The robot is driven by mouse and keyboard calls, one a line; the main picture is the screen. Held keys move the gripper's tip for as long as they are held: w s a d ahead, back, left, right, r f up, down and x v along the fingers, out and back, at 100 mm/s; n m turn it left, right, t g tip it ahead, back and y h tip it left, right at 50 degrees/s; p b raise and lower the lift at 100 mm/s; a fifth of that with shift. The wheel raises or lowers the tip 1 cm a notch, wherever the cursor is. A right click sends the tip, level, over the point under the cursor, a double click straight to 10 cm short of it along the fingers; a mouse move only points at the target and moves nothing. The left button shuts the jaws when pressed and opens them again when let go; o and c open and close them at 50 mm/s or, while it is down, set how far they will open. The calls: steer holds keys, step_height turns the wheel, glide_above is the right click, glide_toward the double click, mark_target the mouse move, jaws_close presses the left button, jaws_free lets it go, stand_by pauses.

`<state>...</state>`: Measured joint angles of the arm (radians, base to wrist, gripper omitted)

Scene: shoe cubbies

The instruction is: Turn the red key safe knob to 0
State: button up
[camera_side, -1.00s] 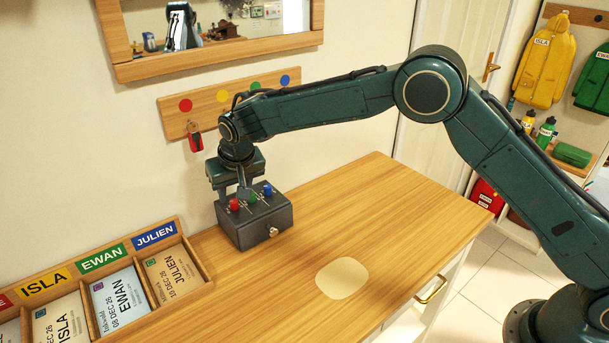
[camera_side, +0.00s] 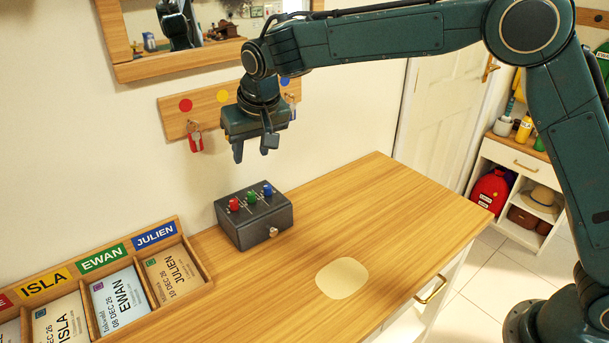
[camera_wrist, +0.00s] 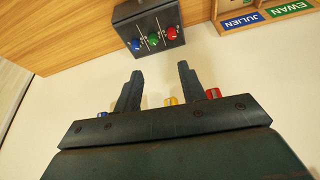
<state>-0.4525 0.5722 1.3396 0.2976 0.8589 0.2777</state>
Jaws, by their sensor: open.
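The key safe (camera_side: 254,217) is a dark grey box on the wooden counter against the wall. Its top carries a red knob (camera_side: 234,204), a green knob (camera_side: 252,197) and a blue knob (camera_side: 268,190). In the wrist view the red knob (camera_wrist: 171,33) is at the right of the row. The knob markings are too small to read. My gripper (camera_side: 254,150) is open and empty, above the key safe and clear of it. Its two fingers also show in the wrist view (camera_wrist: 158,85), apart from the knobs.
A wooden key rail (camera_side: 205,108) with coloured dots is on the wall behind my gripper; a red key tag (camera_side: 195,141) hangs from it. A mirror (camera_side: 125,70) is above. A card tray (camera_side: 185,255) stands at left. The counter's right part is clear.

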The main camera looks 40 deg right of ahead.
steer(key=s+d+r, duration=0.7)
steer(key=s+d, duration=0.1)
steer(key=d, duration=0.1)
steer(key=shift+s+d+r+n, duration=0.2)
steer(key=shift+s+r+n, duration=0.1)
steer(key=shift+s+n, duration=0.1)
steer(key=shift+w, duration=0.1)
steer(key=n+g+y, duration=0.1)
steer(key=n+y, duration=0.3)
steer(key=n, duration=0.5)
glide_above(234, 201)
steer(key=s+d, duration=0.4)
step_height(234, 201, down, 11)
steer(key=shift+r, duration=0.2)
steer(key=shift+f+h, duration=0.15)
steer(key=shift+h, duration=0.15)
steer(key=x, duration=1.3)
steer(key=shift+s+a+f, duration=0.15)
steer(key=shift+f, duration=0.1)
